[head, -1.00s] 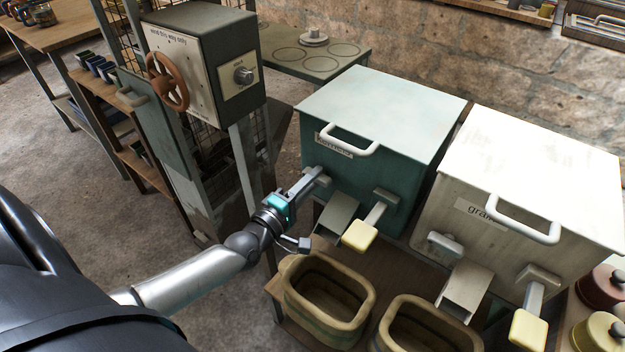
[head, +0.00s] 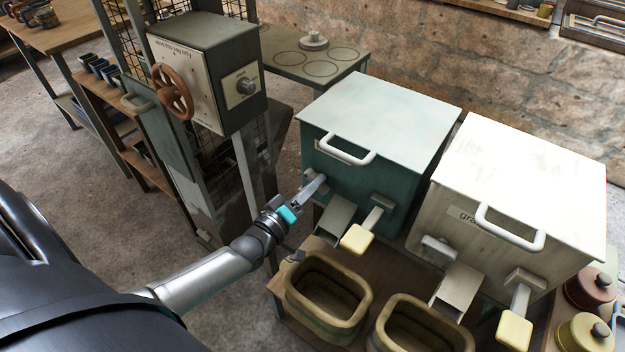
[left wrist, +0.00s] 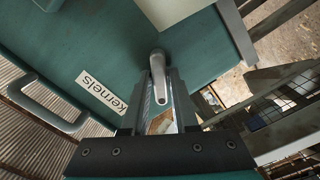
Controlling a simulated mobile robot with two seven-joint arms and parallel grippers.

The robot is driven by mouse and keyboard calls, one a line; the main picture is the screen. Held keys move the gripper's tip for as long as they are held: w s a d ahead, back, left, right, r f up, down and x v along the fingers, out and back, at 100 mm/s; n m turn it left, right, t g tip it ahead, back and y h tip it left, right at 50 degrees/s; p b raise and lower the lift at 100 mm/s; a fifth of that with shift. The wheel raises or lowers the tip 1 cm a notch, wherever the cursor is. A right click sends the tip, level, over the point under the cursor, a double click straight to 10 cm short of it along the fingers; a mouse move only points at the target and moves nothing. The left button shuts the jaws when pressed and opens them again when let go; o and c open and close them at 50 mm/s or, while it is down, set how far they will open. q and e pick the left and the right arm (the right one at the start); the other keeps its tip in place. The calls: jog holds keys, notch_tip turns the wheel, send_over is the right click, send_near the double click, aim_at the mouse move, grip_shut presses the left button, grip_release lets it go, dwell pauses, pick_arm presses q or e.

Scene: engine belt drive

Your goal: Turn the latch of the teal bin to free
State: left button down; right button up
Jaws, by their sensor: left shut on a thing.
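The teal bin (head: 345,176) stands left of a cream bin, with a pale lid and a white front handle. It also shows in the left wrist view (left wrist: 120,48), tilted, with a label reading "kernels". Its latch (head: 318,181) is a small grey lever at the front's left side. My left gripper (head: 309,191) is shut on the latch. In the left wrist view the latch (left wrist: 158,72) sits between the two fingers (left wrist: 160,98), its rounded end towards the camera. The fingers partly cover it in the head view. My right gripper is not in view.
A chute (head: 336,219) and a yellow-ended lever (head: 358,237) stick out right of the latch. Baskets (head: 328,297) stand below on the wooden bench. The cream bin (head: 500,200) is close on the right. A grey machine with a wheel (head: 173,92) stands left.

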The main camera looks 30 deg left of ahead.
pick_arm(q)
jog(key=shift+m+p, duration=1.8)
jog(key=shift+m, duration=3.6)
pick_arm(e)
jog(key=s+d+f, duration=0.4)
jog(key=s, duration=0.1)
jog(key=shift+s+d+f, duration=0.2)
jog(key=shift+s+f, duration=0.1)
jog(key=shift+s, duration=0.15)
pick_arm(q)
jog(key=shift+m, duration=0.3)
jog(key=c, duration=0.8)
grip_release()
jog(key=shift+s, duration=0.1)
